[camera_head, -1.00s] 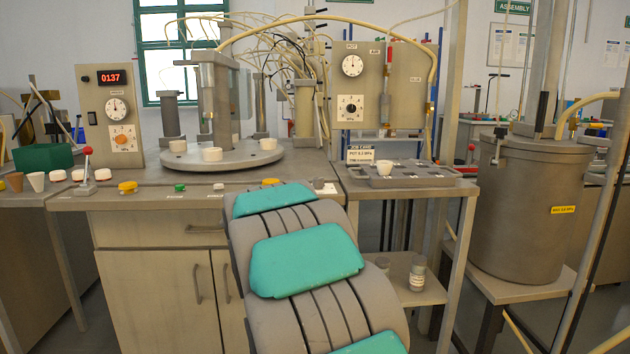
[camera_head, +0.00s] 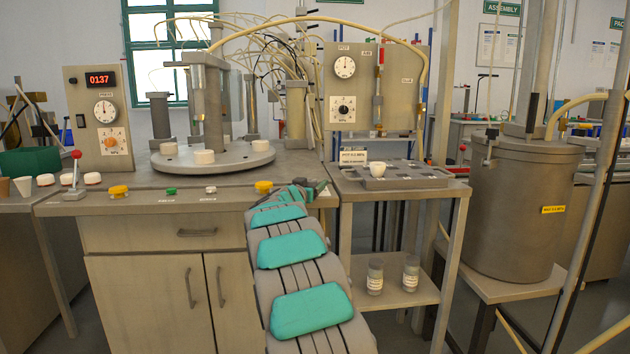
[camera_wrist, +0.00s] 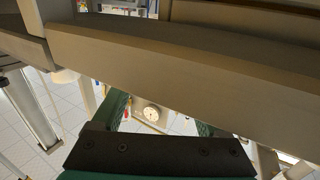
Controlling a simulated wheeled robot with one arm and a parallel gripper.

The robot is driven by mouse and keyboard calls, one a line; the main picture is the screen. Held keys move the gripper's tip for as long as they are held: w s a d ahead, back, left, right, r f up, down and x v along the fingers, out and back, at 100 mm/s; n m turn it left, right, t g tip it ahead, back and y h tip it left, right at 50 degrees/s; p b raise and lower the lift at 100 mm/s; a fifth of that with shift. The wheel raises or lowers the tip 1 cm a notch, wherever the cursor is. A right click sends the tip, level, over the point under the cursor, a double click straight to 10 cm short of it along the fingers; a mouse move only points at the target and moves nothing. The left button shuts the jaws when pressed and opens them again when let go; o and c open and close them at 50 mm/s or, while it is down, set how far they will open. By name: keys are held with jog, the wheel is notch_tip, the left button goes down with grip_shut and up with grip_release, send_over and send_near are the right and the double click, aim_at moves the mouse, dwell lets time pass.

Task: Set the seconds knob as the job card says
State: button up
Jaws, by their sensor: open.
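A white plate with a black knob (camera_head: 343,110) is on the right beige panel, below a round white gauge (camera_head: 344,67). The left panel has an orange-centred dial (camera_head: 114,141); I cannot tell which is the seconds knob. My gripper (camera_head: 305,188) is at the bench's front edge, left of the card and below the knob panel, touching neither. In the wrist view, its green fingers (camera_wrist: 155,114) are apart and empty, with a round dial visible between them.
A grey tray with a small white cup (camera_head: 378,167) is on the right table. A broad beige beam (camera_wrist: 190,70) crosses close in the wrist view. Coloured buttons and a red-topped lever (camera_head: 75,165) line the bench's front. A large grey pot (camera_head: 520,215) stands at right.

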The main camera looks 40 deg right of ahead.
jog(key=shift+x, duration=0.9)
jog(key=shift+w+d, duration=0.25)
jog(key=shift+d, duration=0.15)
grip_shut()
